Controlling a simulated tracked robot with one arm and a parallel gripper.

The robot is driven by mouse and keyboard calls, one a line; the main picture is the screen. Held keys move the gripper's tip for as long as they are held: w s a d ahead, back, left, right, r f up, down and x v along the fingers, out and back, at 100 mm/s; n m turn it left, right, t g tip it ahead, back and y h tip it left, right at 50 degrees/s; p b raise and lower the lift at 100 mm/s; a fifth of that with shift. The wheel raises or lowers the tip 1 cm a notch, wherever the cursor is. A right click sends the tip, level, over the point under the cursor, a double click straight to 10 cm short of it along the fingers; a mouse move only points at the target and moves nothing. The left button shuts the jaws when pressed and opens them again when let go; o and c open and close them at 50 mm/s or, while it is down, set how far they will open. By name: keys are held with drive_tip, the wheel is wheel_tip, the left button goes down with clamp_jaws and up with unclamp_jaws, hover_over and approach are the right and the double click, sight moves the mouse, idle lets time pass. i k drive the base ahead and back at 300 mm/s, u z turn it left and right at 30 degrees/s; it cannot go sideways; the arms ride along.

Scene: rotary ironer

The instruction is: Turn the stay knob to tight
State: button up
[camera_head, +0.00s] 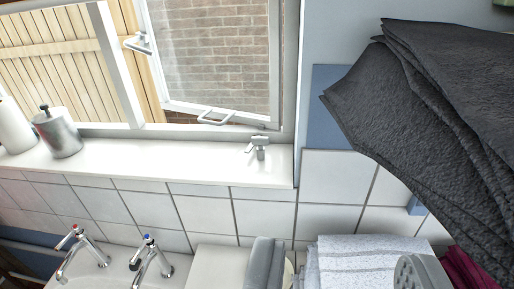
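A small metal fitting with a short lever and a post (259,148), which looks like the stay knob, stands on the white sill below the window's right end. Whether it is loose or tight cannot be told. The window sash (278,60) stands open, with a white loop handle (214,117) at its bottom edge and another handle (139,43) at its left. My gripper (340,262) shows at the bottom edge as two grey fingers spread wide apart. It is open with nothing visible between the fingertips, and is below and right of the fitting, not touching it.
Dark grey cloths (430,110) hang at the upper right. Folded white towels (365,262) lie at the bottom right. Two taps (150,262) rise over a basin at the lower left. A metal canister (58,132) stands on the sill's left. The middle of the sill is clear.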

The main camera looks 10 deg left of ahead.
sight(260, 141)
drive_tip(key=z, duration=0.05)
drive_tip(key=k, duration=0.3)
drive_tip(key=z, duration=1.5)
drive_tip(key=k, duration=1.45)
drive_tip(key=u, duration=1.6)
drive_tip(key=i, duration=1.7)
